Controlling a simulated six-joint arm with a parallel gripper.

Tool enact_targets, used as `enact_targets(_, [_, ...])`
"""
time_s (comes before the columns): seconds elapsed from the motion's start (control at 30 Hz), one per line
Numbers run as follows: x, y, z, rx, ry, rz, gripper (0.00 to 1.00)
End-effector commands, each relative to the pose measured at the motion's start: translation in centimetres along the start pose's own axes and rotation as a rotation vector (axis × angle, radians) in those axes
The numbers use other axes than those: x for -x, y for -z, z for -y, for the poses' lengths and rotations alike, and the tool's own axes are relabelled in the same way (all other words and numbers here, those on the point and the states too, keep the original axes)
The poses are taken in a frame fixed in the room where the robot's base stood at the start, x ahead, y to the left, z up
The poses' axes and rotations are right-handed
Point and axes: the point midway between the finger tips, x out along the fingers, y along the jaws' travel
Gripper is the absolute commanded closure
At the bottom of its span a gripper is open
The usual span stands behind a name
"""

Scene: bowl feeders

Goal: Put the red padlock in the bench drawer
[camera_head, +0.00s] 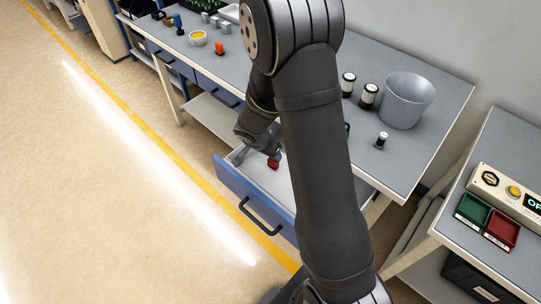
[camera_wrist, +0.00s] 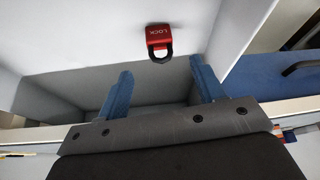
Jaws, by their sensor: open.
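The red padlock (camera_wrist: 157,36), marked LOCK and with a dark shackle, lies on the pale floor inside the open bench drawer (camera_head: 232,179). In the head view the padlock (camera_head: 273,163) is a small red spot beside my gripper, partly hidden by my arm. In the wrist view my gripper (camera_wrist: 162,84) is open, its two blue fingers apart with nothing between them. The padlock is beyond the fingertips, apart from both fingers.
The grey bench top (camera_head: 330,115) above the drawer holds a grey bin (camera_head: 406,100), several black-and-white cylinders and, farther left, a yellow-filled bowl (camera_head: 198,38) and an orange part (camera_head: 219,48). Green and red trays (camera_head: 502,230) stand on another bench. The floor at left is clear.

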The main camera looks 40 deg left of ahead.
Motion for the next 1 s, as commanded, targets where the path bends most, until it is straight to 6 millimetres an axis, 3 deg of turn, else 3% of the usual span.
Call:
enact_targets(0.2, [2.6,0.1,0.1,0.0,0.002,-0.001,0.38])
enact_targets(0.4, [3.4,0.0,0.0,0.001,0.0,0.0,0.38])
enact_targets(0.77, [3.2,0.0,0.0,0.001,0.0,0.0,0.38])
enact_targets(1.0, [1.1,0.0,-0.1,0.0,-0.003,0.001,0.38])
